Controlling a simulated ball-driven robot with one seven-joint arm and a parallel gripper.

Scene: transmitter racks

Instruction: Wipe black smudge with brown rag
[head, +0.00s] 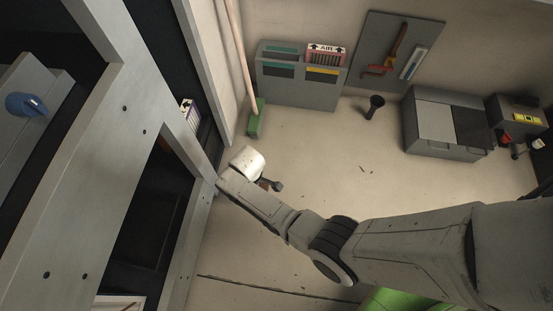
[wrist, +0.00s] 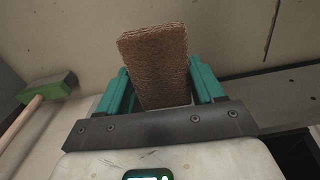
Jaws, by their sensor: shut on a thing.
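The brown rag (wrist: 155,62) is a rough, block-shaped piece in the middle of the wrist view. My gripper (wrist: 160,80) is shut on it, with a teal finger on either side and the rag's far end standing out beyond them. In the head view my gripper (head: 270,185) is at the end of my outstretched arm, close to the grey rack frame on the left. The rag is mostly hidden there behind the wrist. I cannot make out a black smudge for certain in either view.
A green-headed broom (head: 256,122) leans by the wall; it also shows in the wrist view (wrist: 48,88). A grey rack (head: 92,150) with a blue knob (head: 26,105) fills the left. A grey bin (head: 300,82), dark cup (head: 375,106) and grey chest (head: 446,122) stand behind. Floor between is mostly clear.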

